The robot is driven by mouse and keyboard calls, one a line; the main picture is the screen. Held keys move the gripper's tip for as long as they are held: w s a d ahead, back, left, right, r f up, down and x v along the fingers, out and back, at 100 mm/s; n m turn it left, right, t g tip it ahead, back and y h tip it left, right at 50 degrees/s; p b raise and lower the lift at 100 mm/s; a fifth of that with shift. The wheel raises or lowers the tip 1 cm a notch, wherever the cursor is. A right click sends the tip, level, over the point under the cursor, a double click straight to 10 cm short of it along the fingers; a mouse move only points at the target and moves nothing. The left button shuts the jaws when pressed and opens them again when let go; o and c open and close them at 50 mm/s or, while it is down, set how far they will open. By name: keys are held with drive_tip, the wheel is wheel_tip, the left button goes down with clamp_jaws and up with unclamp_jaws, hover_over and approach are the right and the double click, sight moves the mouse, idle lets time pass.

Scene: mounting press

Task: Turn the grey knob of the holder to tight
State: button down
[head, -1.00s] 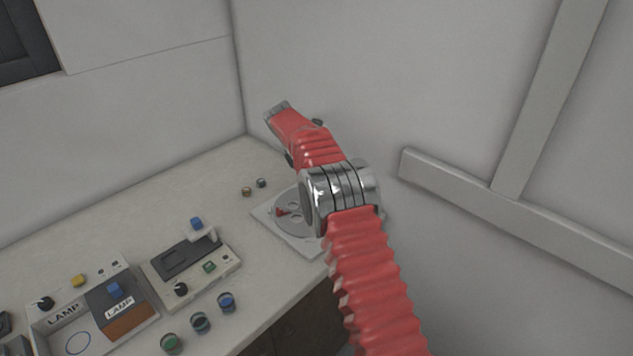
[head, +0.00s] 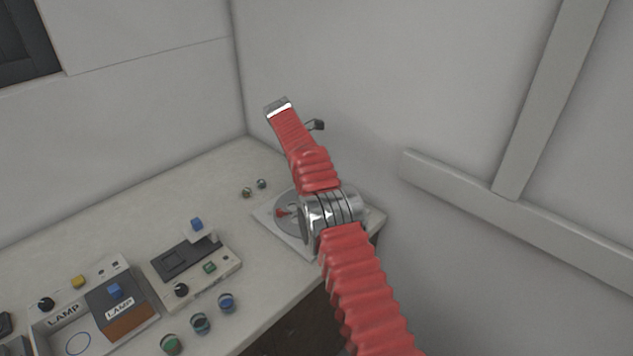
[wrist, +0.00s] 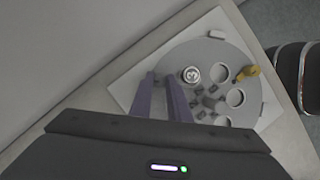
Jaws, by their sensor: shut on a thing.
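The holder is a round grey disc (wrist: 222,62) with open holes, on a pale square plate (wrist: 127,90). In the head view the disc (head: 287,226) sits at the far right corner of the bench, partly behind my arm. My gripper (wrist: 160,78) shows in the wrist view as two purplish fingers over the disc's left edge. Their tips are close together, shut on what I take to be the grey knob, which the fingers mostly hide. Its angle cannot be read. In the head view the fingers are hidden.
On the disc are a piece marked 3 (wrist: 191,74), a yellow piece (wrist: 247,72) and small grey parts. Left on the bench stand a control box (head: 190,262), a lamp box (head: 92,310) and several small round pieces (head: 200,323). Walls close in behind and right.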

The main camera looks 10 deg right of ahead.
idle(0.4)
drive_tip(key=c, duration=1.7)
unclamp_jaws()
drive_tip(key=shift+o, duration=0.2)
drive_tip(key=shift+d, duration=0.1)
